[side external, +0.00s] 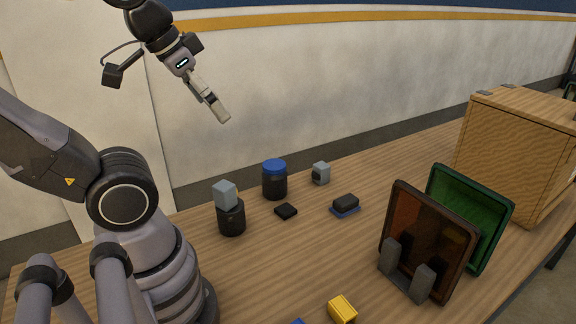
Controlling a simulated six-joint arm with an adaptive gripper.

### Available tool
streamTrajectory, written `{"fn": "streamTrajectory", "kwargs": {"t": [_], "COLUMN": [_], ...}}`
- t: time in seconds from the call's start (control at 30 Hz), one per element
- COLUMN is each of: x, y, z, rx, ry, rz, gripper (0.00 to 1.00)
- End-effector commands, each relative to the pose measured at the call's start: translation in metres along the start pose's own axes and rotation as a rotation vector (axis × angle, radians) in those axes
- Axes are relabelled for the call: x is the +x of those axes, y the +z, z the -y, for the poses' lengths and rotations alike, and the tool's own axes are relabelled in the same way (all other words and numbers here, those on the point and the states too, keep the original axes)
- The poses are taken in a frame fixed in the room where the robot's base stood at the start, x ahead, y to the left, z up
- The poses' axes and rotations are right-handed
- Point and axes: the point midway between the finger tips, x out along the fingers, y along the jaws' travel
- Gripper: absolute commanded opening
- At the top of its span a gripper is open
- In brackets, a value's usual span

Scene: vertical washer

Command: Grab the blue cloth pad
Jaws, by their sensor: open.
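A small dark block with a blue layer under it (345,210) lies on the table right of centre; the blue layer may be the cloth pad, but I cannot tell for sure. Another small blue thing (299,321) shows at the bottom edge, mostly cut off by the frame. My gripper (220,113) is high above the table at the upper left, pointing down and to the right. It is open and empty, seen nearly edge-on, and well apart from both blue things.
A dark jar with a blue lid (274,180), a grey cube on a black cylinder (227,203), a flat black piece (286,211) and a small grey block (321,173) stand nearby. Orange (425,235) and green (490,215) panels stand at right, before a wooden box (520,140). A yellow block (342,309) lies in front.

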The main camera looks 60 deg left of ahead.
Motion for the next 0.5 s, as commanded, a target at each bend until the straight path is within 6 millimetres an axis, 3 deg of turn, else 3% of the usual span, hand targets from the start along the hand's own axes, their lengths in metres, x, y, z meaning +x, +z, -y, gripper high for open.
{"fn": "streamTrajectory", "kwargs": {"t": [0.13, 0.23, 0.37, 0.5], "x": [0.004, 0.015, 0.038, 0.06], "y": [0.0, 0.001, 0.0, -0.015], "z": [0.004, 0.019, 0.058, 0.106], "rx": [0.017, 0.08, 0.256, 0.519], "ry": [-0.022, -0.099, -0.28, -0.499], "rz": [0.028, 0.128, 0.358, 0.618], "gripper": [0.95, 0.95, 0.95, 0.95]}}
